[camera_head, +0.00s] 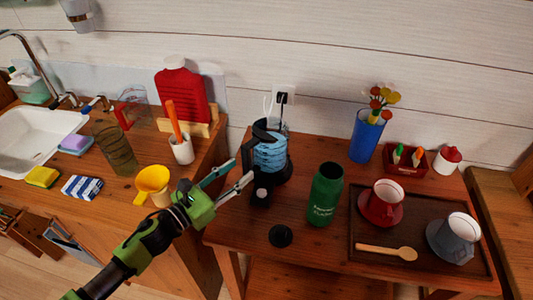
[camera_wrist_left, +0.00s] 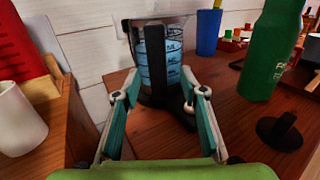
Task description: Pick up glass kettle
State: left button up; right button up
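The glass kettle (camera_head: 271,155) stands upright on its black base on the wooden side table, with blue-tinted glass and a black handle toward me. In the left wrist view the kettle (camera_wrist_left: 172,62) is straight ahead, its black vertical handle in front of the glass. My left gripper (camera_head: 242,168) is open and empty, just left of and in front of the kettle. In the wrist view its two teal-padded fingers (camera_wrist_left: 160,95) are spread, with the handle seen between and beyond them. No contact with the kettle is clear. My right gripper is out of view.
A green bottle (camera_head: 325,194) and a small black disc-shaped object (camera_head: 281,236) stand right of the kettle. A blue cup (camera_head: 367,136) and a dark tray (camera_head: 375,249) with cups are further right. A white cup (camera_head: 182,149) and yellow cup (camera_head: 153,186) are on the left counter.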

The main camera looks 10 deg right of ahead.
aim_at(245, 165)
pick_arm(q)
jog(key=shift+w+d, duration=0.15)
jog(key=shift+w+d+r, duration=0.15)
jog(key=shift+w+d, duration=0.05)
jog(key=shift+w, duration=0.05)
jog(key=p+x, duration=0.1)
jog(key=x, duration=0.2)
jog(key=shift+w, duration=0.25)
jog(key=shift+w+d+f, duration=0.25)
jog(key=shift+d, duration=0.15)
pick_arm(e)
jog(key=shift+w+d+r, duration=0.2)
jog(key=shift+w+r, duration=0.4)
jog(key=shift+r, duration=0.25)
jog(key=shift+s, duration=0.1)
pick_arm(q)
grip_shut()
jog(key=shift+w+r, duration=0.1)
jog(key=shift+r, duration=0.25)
